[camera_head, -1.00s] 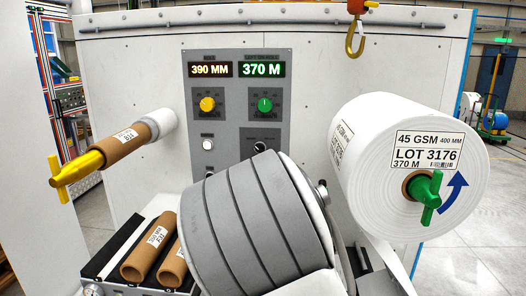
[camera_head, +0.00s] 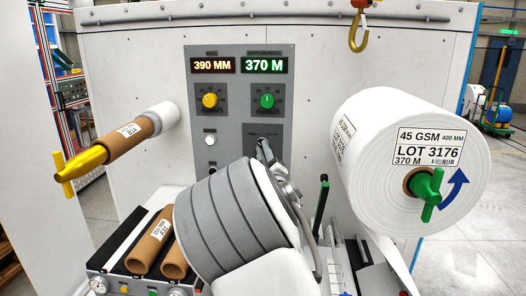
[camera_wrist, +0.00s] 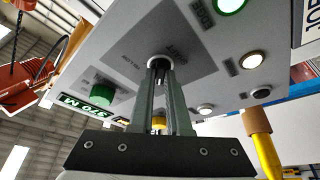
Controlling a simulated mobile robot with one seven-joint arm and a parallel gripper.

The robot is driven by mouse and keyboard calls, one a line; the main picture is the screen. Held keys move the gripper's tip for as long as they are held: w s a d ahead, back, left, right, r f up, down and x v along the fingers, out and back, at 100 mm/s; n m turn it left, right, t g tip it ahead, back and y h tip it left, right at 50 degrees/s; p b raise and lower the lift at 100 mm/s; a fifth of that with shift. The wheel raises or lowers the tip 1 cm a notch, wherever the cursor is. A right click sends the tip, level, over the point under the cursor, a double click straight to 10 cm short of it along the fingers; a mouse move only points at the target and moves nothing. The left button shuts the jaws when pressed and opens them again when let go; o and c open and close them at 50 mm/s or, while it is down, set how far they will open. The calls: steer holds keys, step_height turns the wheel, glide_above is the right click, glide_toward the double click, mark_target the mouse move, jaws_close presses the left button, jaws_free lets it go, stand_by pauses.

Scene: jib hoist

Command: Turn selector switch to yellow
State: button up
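The grey control panel (camera_head: 228,125) carries a yellow knob (camera_head: 209,100) under the 390 MM display and a green knob (camera_head: 267,101) under the 370 M display. A dark plate lower right on the panel bears a small selector switch with a bright metal ring, seen in the wrist view (camera_wrist: 160,63). My gripper (camera_wrist: 161,75) points at this plate, with its two fingertips around or just in front of the switch. Whether the fingers touch the switch cannot be told. The switch's pointer direction is hidden. In the head view my arm covers the panel's lower part.
A large white roll (camera_head: 385,150) with a green handle (camera_head: 427,190) stands at the right. A core on a yellow-tipped spindle (camera_head: 90,160) juts out at the left. Cardboard cores (camera_head: 152,245) lie in a tray below. A hook (camera_head: 358,35) hangs above.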

jaws_close()
steer(key=shift+f+m+b, duration=0.15)
steer(key=shift+m+b, duration=0.15)
steer(key=shift+b, duration=0.35)
steer(key=m+h+b, duration=0.3)
steer(key=m+b, duration=0.2)
steer(key=m, duration=0.1)
steer(key=m+h+b, duration=0.3)
steer(key=m+b, duration=0.3)
steer(key=a+m+t+h+b, duration=0.1)
steer(key=m+h+b, duration=0.2)
steer(key=m+b, duration=0.3)
steer(key=m+h, duration=0.1)
steer(key=m, duration=0.2)
steer(key=m+g+h, duration=0.1)
steer(key=m, duration=0.2)
steer(key=shift+a+r+m+h, duration=0.2)
steer(key=shift+m+h, duration=0.1)
steer(key=shift+h, duration=0.1)
steer(key=shift+m+g, duration=0.3)
steer(key=shift+g, duration=0.1)
